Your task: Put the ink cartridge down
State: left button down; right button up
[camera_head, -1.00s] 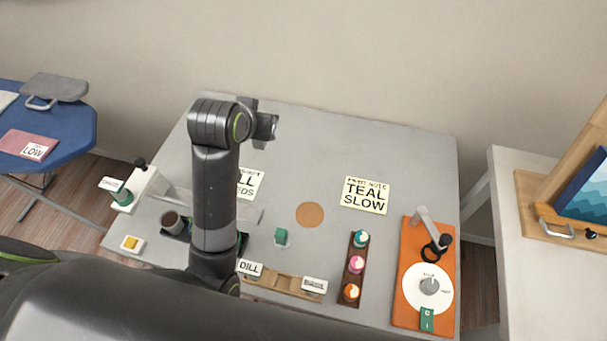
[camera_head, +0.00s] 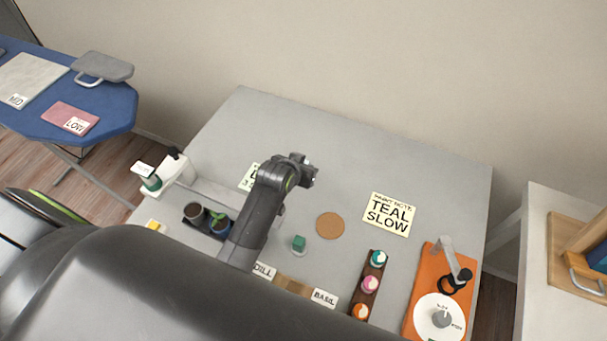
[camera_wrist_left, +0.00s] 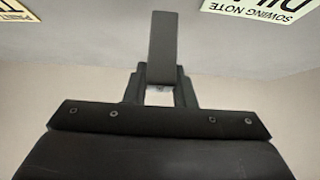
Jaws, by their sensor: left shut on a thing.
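My left gripper (camera_head: 308,174) is over the grey table, between the partly covered white note and the round brown disc. A dark rack (camera_head: 376,272) holds teal (camera_head: 379,259), pink (camera_head: 370,285) and orange (camera_head: 361,312) topped pieces. The note reading TEAL SLOW (camera_head: 388,213) lies flat. My right gripper is not in view.
An orange board (camera_head: 424,277) with a dial stands right. Dark pots (camera_head: 195,213) and a white stand (camera_head: 175,173) are left. The back of the table is clear.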

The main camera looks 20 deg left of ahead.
pick_arm(q)
jog(key=shift+f, duration=1.75)
jog(key=shift+f, duration=0.15)
jog(key=c, duration=1.2)
grip_release()
